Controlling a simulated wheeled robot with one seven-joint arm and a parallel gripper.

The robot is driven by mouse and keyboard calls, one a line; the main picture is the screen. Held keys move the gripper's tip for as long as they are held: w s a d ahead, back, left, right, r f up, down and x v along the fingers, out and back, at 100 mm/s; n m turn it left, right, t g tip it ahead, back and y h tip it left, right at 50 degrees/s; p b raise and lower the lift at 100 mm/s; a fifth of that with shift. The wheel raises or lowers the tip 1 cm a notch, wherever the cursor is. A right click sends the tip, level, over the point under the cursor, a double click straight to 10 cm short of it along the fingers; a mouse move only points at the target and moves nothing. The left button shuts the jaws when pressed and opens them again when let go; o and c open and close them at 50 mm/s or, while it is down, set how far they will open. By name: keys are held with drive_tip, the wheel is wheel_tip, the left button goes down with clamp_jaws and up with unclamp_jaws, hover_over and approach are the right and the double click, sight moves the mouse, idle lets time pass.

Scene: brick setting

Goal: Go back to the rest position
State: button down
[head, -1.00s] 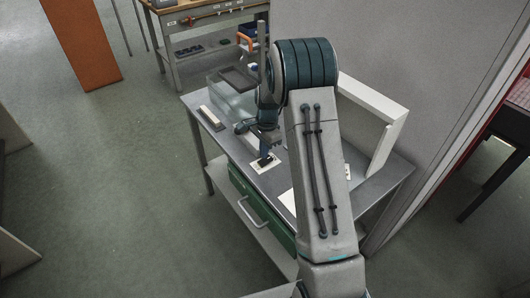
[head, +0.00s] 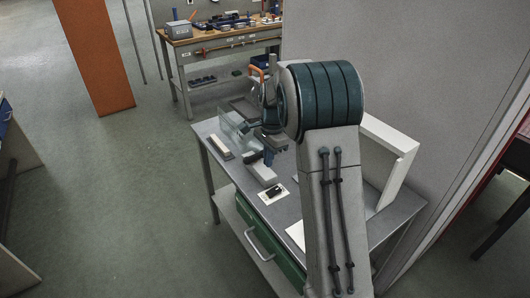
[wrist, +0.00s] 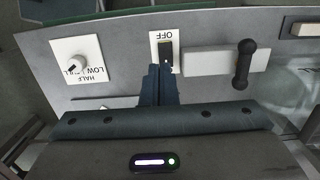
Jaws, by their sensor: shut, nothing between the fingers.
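My gripper (head: 268,158) is above the grey workbench (head: 222,127), with its fingers pointing down. In the wrist view my gripper (wrist: 158,72) has its fingertips together with nothing between them. They appear just in front of a white plate with a black rocker switch (wrist: 166,55), marked OFF. In the head view this switch plate (head: 272,193) lies on the bench near its front edge, apart from the fingers. My arm hides part of the bench.
A knob plate (wrist: 79,64) and a pale block with a black handle (wrist: 215,61) flank the switch. A clear bin (head: 232,122), a pale bar (head: 219,147) and a white frame (head: 398,165) stand on the bench. Floor on the left is open.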

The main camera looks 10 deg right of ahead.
drive_tip(key=shift+s, duration=0.1)
drive_tip(key=s+a+r+n+t, duration=0.2)
drive_tip(key=s+r+n, duration=0.6)
drive_tip(key=s, duration=0.6)
drive_tip(key=s+r+n+t+h, duration=0.1)
drive_tip(key=s+n, duration=0.5)
drive_tip(key=s, duration=1)
drive_tip(key=shift+a, duration=0.2)
